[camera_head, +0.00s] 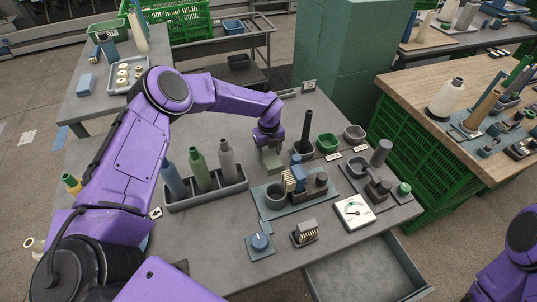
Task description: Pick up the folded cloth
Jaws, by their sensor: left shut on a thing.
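My left gripper (269,147) points down over the grey table, just behind the blue-grey organiser mat. It is shut on a small grey-green thing (271,161), which looks like the folded cloth. The thing is small and partly covered by the jaws, so its folds are not clear. I cannot tell whether it touches the table top. My right gripper is out of view; only part of my right arm shows at the lower right.
A grey tray (207,197) with several bottles stands left of the gripper. The organiser mat (262,195) carries a cup, brush and blocks. Green and grey bins (328,143) stand to the right. An open drawer (365,272) juts out in front. Bare table lies behind the gripper.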

